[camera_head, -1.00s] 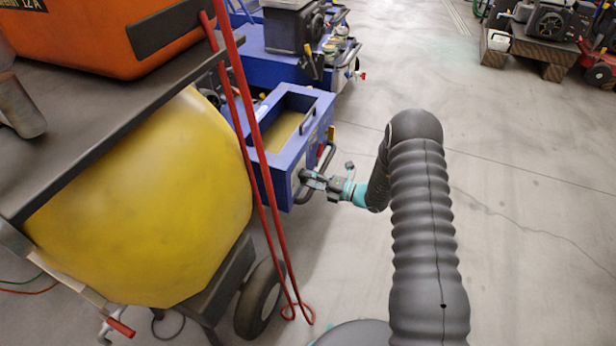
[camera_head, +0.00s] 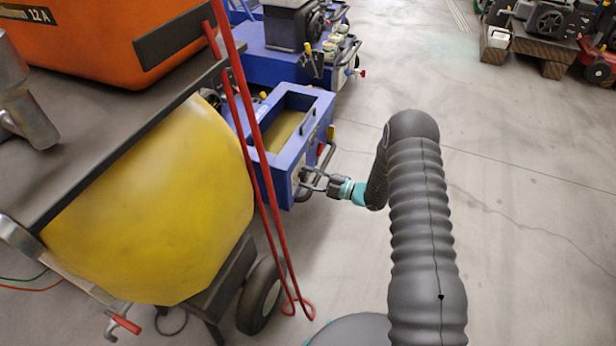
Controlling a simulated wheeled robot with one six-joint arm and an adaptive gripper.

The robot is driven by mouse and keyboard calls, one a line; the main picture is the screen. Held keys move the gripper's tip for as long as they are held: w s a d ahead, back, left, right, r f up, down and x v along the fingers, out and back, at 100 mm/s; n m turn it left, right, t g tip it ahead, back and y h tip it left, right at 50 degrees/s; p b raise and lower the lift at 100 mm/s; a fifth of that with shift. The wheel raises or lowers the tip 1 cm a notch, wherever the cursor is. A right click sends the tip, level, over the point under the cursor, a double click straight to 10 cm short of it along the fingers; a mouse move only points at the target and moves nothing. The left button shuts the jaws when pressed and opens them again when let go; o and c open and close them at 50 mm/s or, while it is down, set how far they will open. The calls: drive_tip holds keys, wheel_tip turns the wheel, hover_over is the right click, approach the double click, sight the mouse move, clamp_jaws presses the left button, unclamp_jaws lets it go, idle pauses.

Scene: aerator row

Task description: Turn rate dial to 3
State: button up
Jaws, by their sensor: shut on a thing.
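The blue aerator (camera_head: 268,158) stands left of centre, with an open-topped bin and a pale front panel facing right. My gripper (camera_head: 308,180) reaches in from the right, its fingertips at that panel. It appears closed on the rate dial, which is small and mostly hidden by the fingers. The dial's marks and pointer cannot be read from here.
A black tube handle (camera_head: 326,160) curves out close beside my gripper. Red bars (camera_head: 262,165) rise in front of the aerator's left side. A yellow rounded tank (camera_head: 150,205) under a dark shelf fills the left. Open floor (camera_head: 530,220) lies to the right.

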drive_tip(key=shift+w, duration=0.1)
idle(0.4)
drive_tip(key=o, duration=1.1)
drive_tip(key=v, duration=1.2)
